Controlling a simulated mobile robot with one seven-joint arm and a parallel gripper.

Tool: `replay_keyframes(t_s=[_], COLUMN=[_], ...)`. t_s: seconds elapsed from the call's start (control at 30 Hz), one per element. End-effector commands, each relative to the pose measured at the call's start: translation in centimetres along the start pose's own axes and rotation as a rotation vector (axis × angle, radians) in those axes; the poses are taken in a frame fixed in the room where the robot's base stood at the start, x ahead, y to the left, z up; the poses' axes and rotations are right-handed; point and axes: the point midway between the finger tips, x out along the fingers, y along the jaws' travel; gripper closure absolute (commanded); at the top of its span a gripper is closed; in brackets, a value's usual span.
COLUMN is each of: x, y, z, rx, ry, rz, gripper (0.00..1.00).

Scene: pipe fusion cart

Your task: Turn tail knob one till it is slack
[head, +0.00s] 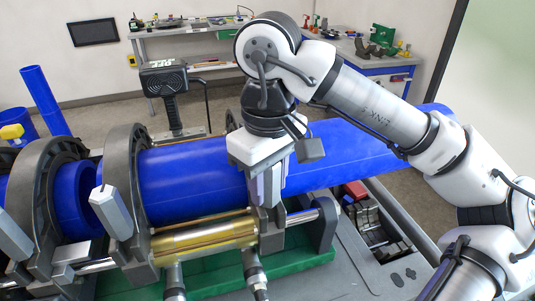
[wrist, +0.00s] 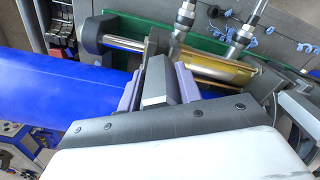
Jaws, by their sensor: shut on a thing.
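My gripper (head: 266,188) points down at the right-hand clamp of the cart, over the front side of the blue pipe (head: 190,180). In the wrist view its two pale purple fingers (wrist: 159,84) are shut on a grey, flat-sided knob (wrist: 155,80), one finger on each side. I take this to be tail knob one. In the head view the fingers and hand hide most of this knob. The blue pipe also shows in the wrist view (wrist: 60,92), left of the fingers.
Similar grey knobs stand on the neighbouring clamp (head: 112,211) and at the far left (head: 14,236). A brass-coloured cylinder (head: 200,239) and hose fittings (head: 254,272) lie close below my gripper. A handled black device (head: 165,80) stands behind the pipe. Workbenches stand at the back.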

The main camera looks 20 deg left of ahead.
Motion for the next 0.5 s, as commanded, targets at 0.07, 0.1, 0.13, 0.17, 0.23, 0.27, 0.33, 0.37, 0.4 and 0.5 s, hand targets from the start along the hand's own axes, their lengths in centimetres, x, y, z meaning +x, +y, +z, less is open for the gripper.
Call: replay_keyframes(t_s=[0.07, 0.1, 0.13, 0.17, 0.23, 0.27, 0.33, 0.37, 0.4, 0.5], x=[-0.03, -0.08, -0.11, -0.13, -0.07, -0.03, -0.01, -0.01, -0.01, -0.1], y=[-0.01, -0.01, -0.01, -0.01, -0.01, -0.01, -0.01, -0.01, -0.01, -0.01], z=[-0.03, -0.02, -0.02, -0.02, -0.02, -0.02, -0.02, -0.02, -0.02, -0.02], rx=[-0.005, -0.019, -0.035, -0.053, -0.083, -0.085, -0.083, -0.083, -0.083, -0.116], ry=[0.002, 0.002, 0.002, 0.002, 0.002, 0.002, 0.002, 0.002, 0.002, 0.002], rz=[-0.002, -0.002, -0.002, -0.002, -0.003, -0.003, -0.002, -0.002, -0.002, -0.003], gripper=[0.88, 0.88, 0.88, 0.88, 0.88, 0.89, 0.89, 0.89, 0.89, 0.89])
